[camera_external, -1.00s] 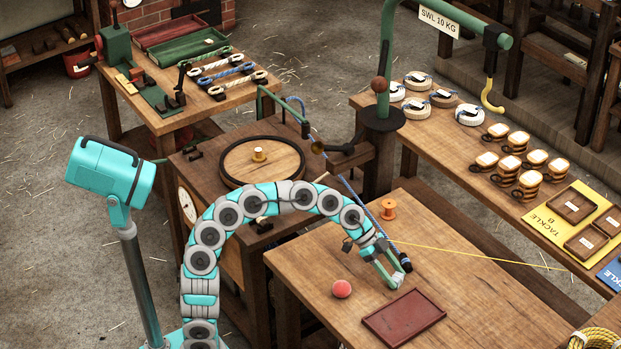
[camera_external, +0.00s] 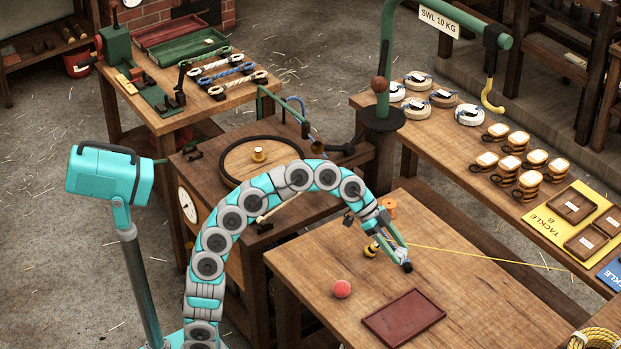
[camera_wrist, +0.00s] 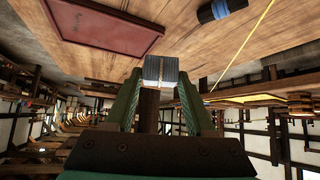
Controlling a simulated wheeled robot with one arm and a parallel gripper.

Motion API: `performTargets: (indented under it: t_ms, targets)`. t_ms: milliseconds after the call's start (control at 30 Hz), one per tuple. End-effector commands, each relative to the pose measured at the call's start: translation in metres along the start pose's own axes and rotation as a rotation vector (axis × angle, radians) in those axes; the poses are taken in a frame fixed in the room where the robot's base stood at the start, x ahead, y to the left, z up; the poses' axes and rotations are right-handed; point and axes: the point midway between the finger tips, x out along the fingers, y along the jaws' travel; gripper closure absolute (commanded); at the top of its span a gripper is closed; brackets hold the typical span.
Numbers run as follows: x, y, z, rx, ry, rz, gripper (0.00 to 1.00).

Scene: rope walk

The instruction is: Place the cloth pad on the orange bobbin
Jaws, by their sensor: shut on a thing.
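My gripper (camera_external: 401,259) is low over the near wooden table, in front of the orange bobbin. In the wrist view its green fingers (camera_wrist: 158,84) are shut on a small grey, pale-edged block, the cloth pad (camera_wrist: 161,71). In the external view the pad is not clearly visible at the fingertips. The orange bobbin (camera_external: 389,206) stands on the table behind my gripper, partly hidden by it. I cannot make the bobbin out in the wrist view.
A red ball (camera_external: 342,288) and a dark red tray (camera_external: 404,318) lie on the table. A yellow and black piece (camera_external: 371,250) is left of my gripper. A yellow line (camera_external: 480,255) runs rightward. The table's right part is bare.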

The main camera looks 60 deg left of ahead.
Motion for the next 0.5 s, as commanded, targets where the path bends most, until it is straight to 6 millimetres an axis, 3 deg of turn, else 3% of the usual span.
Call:
performTargets:
  t_ms: [233, 500]
  targets:
    - [-0.025, -0.017, 0.016, -0.109, 0.003, -0.117, 1.0]
    - [-0.076, -0.052, 0.062, -0.386, -0.002, -0.394, 1.0]
